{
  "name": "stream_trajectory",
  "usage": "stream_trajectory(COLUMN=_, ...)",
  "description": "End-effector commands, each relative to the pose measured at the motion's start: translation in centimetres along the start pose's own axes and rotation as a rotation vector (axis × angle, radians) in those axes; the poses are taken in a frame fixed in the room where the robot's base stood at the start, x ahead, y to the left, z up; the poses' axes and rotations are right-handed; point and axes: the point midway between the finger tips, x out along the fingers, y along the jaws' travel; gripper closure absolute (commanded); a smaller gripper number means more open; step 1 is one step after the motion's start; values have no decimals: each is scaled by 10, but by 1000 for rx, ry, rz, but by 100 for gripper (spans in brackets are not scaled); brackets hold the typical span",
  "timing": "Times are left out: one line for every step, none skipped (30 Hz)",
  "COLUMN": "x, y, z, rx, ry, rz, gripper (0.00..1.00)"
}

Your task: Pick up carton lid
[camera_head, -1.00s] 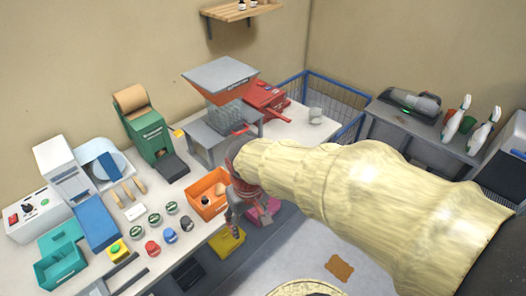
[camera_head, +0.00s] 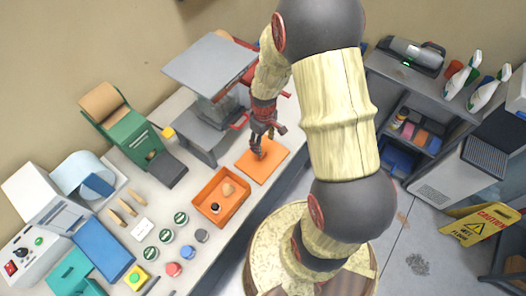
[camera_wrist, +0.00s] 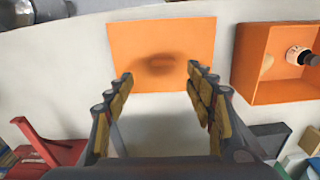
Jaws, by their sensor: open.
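The carton lid (camera_head: 250,170) is a flat orange square lying on the table near its front edge, beside the orange carton (camera_head: 207,216). My gripper (camera_head: 259,153) is over the lid, pointing down, and hides part of it. In the wrist view the lid (camera_wrist: 190,35) lies ahead between my two spread fingers (camera_wrist: 160,75), with a dark shadow on it. The fingers are open and hold nothing. I cannot tell whether the tips touch the lid. The carton (camera_wrist: 245,75) is open and holds a few small items.
A grey stand with a sloped top (camera_head: 210,62) rises behind the lid. A red object (camera_wrist: 45,148) shows in the wrist view. Several round tins (camera_head: 181,218) are left of the carton. A grey shelf unit (camera_head: 430,100) stands at the right.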

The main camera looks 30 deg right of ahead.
Motion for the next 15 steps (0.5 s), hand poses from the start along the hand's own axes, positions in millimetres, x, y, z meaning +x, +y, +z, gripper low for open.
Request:
stream_trajectory(x=2, y=0, z=0, rx=-8, ry=0, rz=0, gripper=45)
stream_trajectory(x=4, y=0, z=0, rx=-11, ry=-1, rz=-1, gripper=45)
stream_trajectory(x=8, y=0, z=0, rx=-14, ry=-2, rz=-1, gripper=45)
stream_trajectory(x=11, y=0, z=0, rx=-14, ry=-2, rz=-1, gripper=45)
stream_trajectory(x=14, y=-1, z=0, rx=-14, ry=-2, rz=-1, gripper=45)
stream_trajectory(x=19, y=-1, z=0, rx=-13, ry=-2, rz=-1, gripper=45)
stream_trajectory(x=22, y=-1, z=0, rx=-13, ry=-2, rz=-2, gripper=45)
stream_trajectory(x=24, y=-1, z=0, rx=-13, ry=-2, rz=-2, gripper=45)
stream_trajectory(x=28, y=-1, z=0, rx=-13, ry=-2, rz=-1, gripper=45)
stream_trajectory(x=31, y=-2, z=0, rx=-13, ry=-2, rz=-1, gripper=45)
stream_trajectory(x=34, y=-2, z=1, rx=-12, ry=-3, rz=-2, gripper=45)
stream_trajectory(x=39, y=-3, z=1, rx=-12, ry=-4, rz=-2, gripper=45)
stream_trajectory(x=43, y=-4, z=1, rx=-12, ry=-3, rz=-2, gripper=45)
stream_trajectory(x=48, y=-4, z=0, rx=-12, ry=-3, rz=-2, gripper=45)
stream_trajectory(x=54, y=-6, z=1, rx=-12, ry=-4, rz=-2, gripper=45)
